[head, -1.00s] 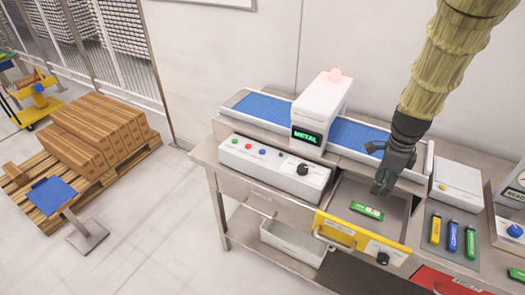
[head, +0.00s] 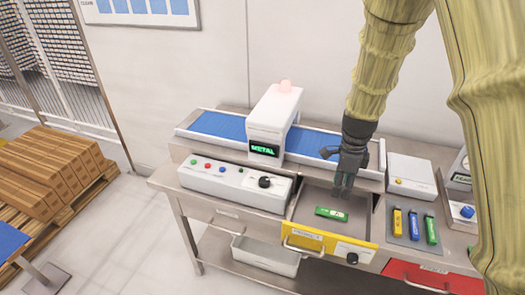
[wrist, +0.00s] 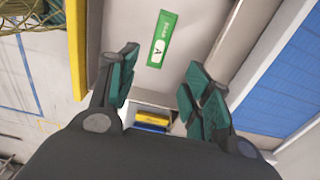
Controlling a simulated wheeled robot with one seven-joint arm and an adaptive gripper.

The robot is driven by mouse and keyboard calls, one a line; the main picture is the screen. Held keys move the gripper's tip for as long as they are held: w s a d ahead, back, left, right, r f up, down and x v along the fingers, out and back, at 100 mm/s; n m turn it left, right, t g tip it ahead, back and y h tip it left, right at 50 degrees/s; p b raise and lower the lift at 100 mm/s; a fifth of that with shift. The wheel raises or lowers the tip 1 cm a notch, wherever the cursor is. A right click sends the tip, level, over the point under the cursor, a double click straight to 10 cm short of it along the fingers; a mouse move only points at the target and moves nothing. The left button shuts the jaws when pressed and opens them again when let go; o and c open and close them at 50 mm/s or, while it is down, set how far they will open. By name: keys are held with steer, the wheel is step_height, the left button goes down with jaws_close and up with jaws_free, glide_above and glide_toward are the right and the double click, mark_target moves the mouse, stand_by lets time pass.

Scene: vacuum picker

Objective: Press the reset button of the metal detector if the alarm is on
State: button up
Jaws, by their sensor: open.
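The white metal detector (head: 275,118) straddles a blue conveyor belt (head: 216,124) on the bench. Its screen (head: 264,150) shows green "METAL" text. The lamp (head: 285,86) on top looks pale pinkish red; I cannot tell surely whether it is lit. In front is a white control box (head: 235,187) with several small coloured buttons, including a red one (head: 207,166), and a black knob (head: 264,182). Which button is reset is unreadable. My gripper (head: 343,187) is open and empty, pointing down over the open drawer, right of the control box. Its fingers also show in the wrist view (wrist: 160,75).
The open drawer has a yellow front (head: 318,242) and holds a green labelled pack (head: 331,213). Right of it lie yellow, blue and green packs (head: 413,225) on a grey tray. A white box with a yellow button (head: 410,175) stands behind them. Boxes on a pallet (head: 60,170) stand left.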

jaws_close()
stand_by(1.2)
